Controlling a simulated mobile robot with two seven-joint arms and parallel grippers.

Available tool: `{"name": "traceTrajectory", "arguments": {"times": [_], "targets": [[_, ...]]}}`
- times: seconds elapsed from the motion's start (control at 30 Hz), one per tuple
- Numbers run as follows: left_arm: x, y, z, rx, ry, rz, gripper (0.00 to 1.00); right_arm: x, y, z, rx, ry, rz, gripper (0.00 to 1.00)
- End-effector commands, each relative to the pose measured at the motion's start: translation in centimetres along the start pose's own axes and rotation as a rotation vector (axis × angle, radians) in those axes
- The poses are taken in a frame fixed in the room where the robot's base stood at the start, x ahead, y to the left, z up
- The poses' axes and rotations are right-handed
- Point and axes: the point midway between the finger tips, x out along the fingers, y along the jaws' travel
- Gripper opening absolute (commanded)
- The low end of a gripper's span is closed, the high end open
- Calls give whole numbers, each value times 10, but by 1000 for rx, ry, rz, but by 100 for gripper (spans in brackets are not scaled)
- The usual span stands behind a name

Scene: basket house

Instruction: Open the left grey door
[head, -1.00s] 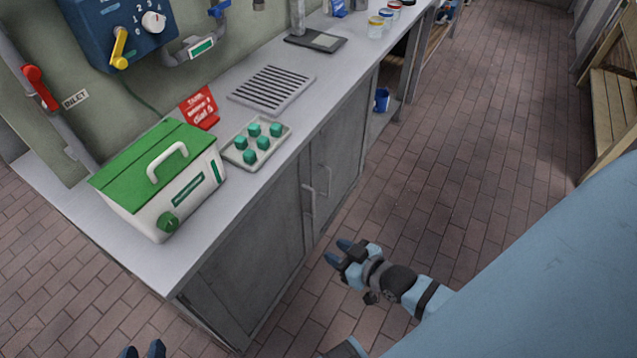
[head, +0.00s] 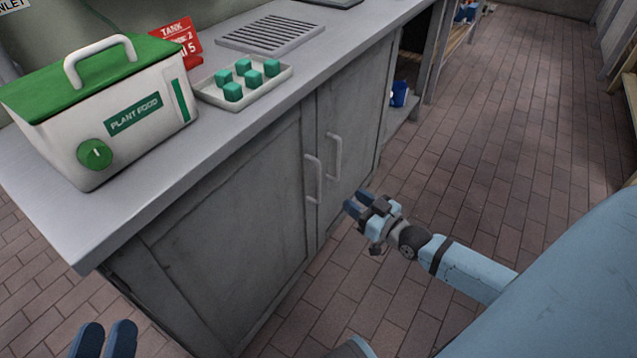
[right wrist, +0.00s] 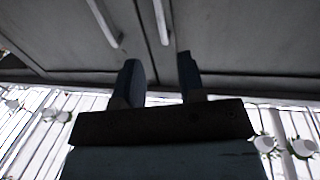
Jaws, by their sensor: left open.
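The left grey door (head: 225,225) is the near door of the cabinet under the counter, and it looks closed. Its vertical bar handle (head: 312,180) is at its right edge. The right grey door (head: 352,125), also closed, has a matching handle (head: 334,156). My right gripper (head: 356,201) is open and empty, in front of the doors and apart from the handles. In the right wrist view its fingers (right wrist: 160,72) are spread, with both handles beyond them. My left gripper (head: 105,338) is open at the bottom left, in front of the cabinet's near end.
On the counter (head: 215,160) stand a green-lidded plant food box (head: 65,125) and a tray (head: 212,98) with several green cubes. A red sign (head: 178,38) and a vent grille (head: 270,33) are behind them. The brick floor (head: 470,130) before the doors is clear.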

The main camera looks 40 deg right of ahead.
Motion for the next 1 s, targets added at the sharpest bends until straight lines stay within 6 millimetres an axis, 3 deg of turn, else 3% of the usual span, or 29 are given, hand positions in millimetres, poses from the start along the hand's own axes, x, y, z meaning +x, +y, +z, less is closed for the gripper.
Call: {"name": "traceTrajectory", "arguments": {"times": [0.33, 0.5, 0.7, 1.0], "targets": [[0, -5, 36, -1, -110, 12, 43, 71, -1, 2, 3, 4, 0, 36], [1, -9, 44, 26, -125, 17, 43, 102, -1, 2, 2, 3, 0, 36], [4, -13, 41, 71, -100, 19, 43, 123, -1, 1, 1, 0, -1, 36], [5, -14, 39, 86, -92, 19, 43, 128, -1, 0, 1, -2, -1, 36]]}}
